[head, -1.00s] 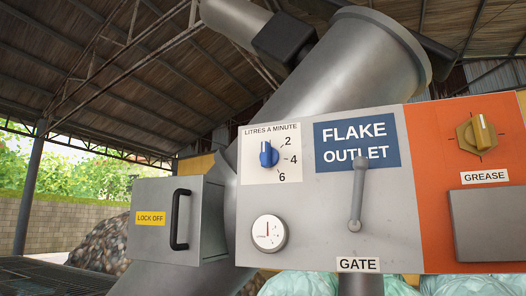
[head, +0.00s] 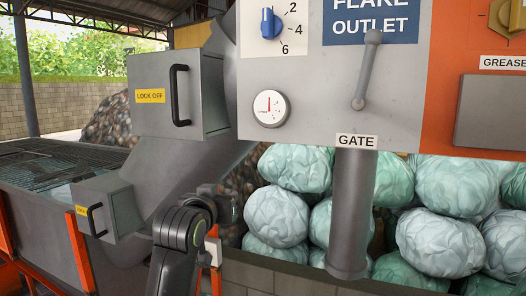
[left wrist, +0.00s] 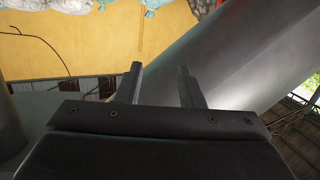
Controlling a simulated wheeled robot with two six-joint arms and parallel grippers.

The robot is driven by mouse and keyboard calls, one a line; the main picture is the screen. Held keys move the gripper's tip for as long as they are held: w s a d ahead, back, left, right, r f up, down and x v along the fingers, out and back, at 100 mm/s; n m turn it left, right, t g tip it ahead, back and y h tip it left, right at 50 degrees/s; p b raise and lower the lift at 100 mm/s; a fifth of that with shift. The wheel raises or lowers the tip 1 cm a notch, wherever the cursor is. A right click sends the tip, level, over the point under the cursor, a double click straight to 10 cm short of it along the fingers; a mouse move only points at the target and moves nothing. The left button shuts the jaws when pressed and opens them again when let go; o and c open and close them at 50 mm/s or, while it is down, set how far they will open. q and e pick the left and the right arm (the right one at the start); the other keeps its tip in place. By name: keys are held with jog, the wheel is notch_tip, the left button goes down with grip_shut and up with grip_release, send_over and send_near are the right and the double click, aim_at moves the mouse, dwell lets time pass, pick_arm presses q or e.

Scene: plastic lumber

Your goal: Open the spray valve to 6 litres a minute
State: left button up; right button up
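The spray valve is a blue knob (head: 270,24) on a white plate at the top of the grey panel in the head view. Its pale pointer mark faces up, short of the 2; the 2, 4 and 6 run down its right side. The plate's heading is cut off. My left arm rises from the bottom of the head view, and its gripper (head: 227,206) is low, well below and left of the knob, not touching it. In the left wrist view the left gripper (left wrist: 160,84) has its two fingers apart with nothing between them. My right gripper is not in view.
A round gauge (head: 270,108) sits below the knob. The gate lever (head: 367,70) is to the right. A LOCK OFF box (head: 155,110) with a black handle juts out on the left. A grey pipe (head: 351,215) and pale bales (head: 440,190) stand below the panel.

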pick_arm(q)
jog(key=s+d+r+m+t+h, duration=0.1)
jog(key=s+r, duration=0.4)
jog(key=r, duration=0.3)
jog(key=s+d+r+t+h, duration=0.15)
jog(key=s+r, duration=0.25)
jog(key=r, duration=0.5)
jog(key=m+t+h+p, duration=0.2)
jog(key=h, duration=0.1)
send_near(265, 22)
jog(key=p+x, duration=0.7)
jog(key=p, duration=0.1)
jog(key=shift+w+r, duration=0.1)
jog(key=shift+r, duration=0.05)
jog(key=shift+w+d+r, duration=0.15)
jog(key=shift+w+d, duration=0.15)
jog(key=shift+w, duration=0.3)
grip_shut()
